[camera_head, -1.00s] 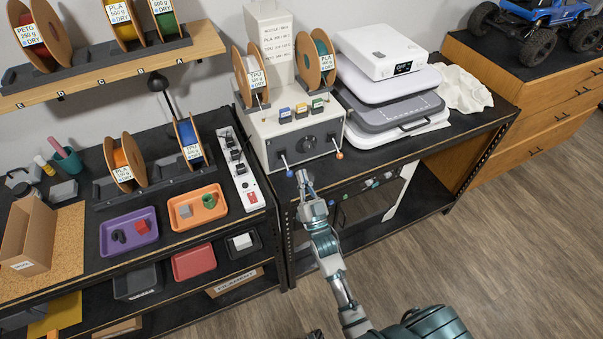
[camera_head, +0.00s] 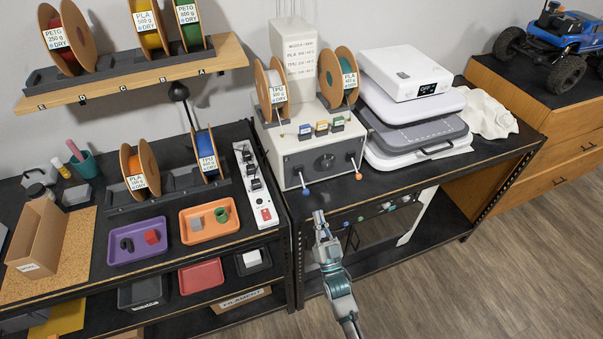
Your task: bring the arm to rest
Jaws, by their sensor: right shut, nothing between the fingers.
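My right gripper (camera_head: 319,219) is shut and empty. It is in front of the right bench (camera_head: 345,197), just below the grey control box (camera_head: 323,143) with its blue-tipped lever (camera_head: 305,191) and orange-tipped lever (camera_head: 358,176). It appears apart from the levers. My right arm (camera_head: 338,290) reaches up from the bottom of the view. My left gripper is not in view.
Two spools stand on the control box. A stack of white and grey devices (camera_head: 415,120) is to its right. The left bench holds a power strip (camera_head: 255,190), an orange tray (camera_head: 209,220) and a purple tray (camera_head: 137,238). The wooden floor (camera_head: 470,280) at lower right is clear.

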